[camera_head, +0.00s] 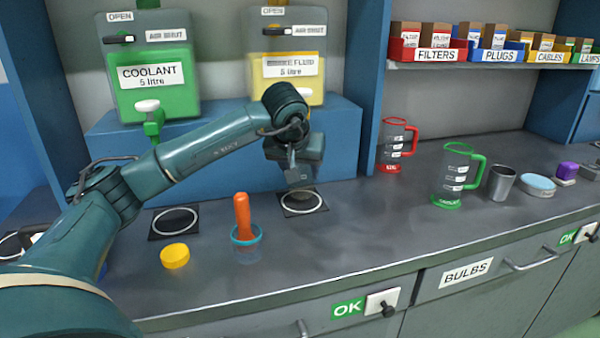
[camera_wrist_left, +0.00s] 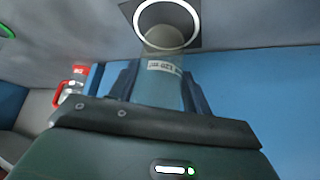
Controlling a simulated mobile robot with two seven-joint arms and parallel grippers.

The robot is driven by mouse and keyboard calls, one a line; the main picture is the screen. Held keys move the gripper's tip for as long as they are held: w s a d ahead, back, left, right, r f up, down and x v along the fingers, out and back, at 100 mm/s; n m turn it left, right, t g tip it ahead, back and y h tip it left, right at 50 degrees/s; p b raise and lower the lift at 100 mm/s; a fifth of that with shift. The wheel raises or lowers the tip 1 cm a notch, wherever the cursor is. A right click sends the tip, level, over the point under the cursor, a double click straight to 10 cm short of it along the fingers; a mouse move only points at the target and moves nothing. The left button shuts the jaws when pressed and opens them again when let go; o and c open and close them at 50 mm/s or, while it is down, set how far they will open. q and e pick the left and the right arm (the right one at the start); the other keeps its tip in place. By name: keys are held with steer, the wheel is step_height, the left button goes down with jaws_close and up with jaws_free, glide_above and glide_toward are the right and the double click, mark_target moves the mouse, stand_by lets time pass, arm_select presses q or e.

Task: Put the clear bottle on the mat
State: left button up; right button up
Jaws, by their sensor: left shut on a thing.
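My left gripper (camera_head: 300,172) points down over a black square mat with a white ring (camera_head: 316,207) in front of the blue stand. In the left wrist view, the gripper (camera_wrist_left: 160,92) is shut on a see-through bottle with a white label (camera_wrist_left: 158,88). The bottle's far end overlaps the ringed mat (camera_wrist_left: 185,8) there. In the head view the bottle is mostly hidden by the gripper and hard to make out. I cannot tell whether it touches the mat. My right gripper is not in view.
A second ringed mat (camera_head: 174,222) lies to the left. A yellow lid (camera_head: 175,256) and a blue-rimmed clear cup (camera_head: 246,251) holding an orange item (camera_head: 242,212) stand in front. Red (camera_head: 396,146) and green (camera_head: 459,172) jugs stand right. The counter's front middle is clear.

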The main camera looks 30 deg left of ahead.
arm_select(q)
steer(key=shift+f, duration=0.7)
steer(key=shift+f, duration=0.2)
steer(key=o, duration=1)
steer(key=shift+c, duration=0.2)
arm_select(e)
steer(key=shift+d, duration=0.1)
arm_select(q)
steer(key=shift+s+r, duration=0.1)
steer(key=shift+r, duration=0.4)
steer(key=v, duration=1.1)
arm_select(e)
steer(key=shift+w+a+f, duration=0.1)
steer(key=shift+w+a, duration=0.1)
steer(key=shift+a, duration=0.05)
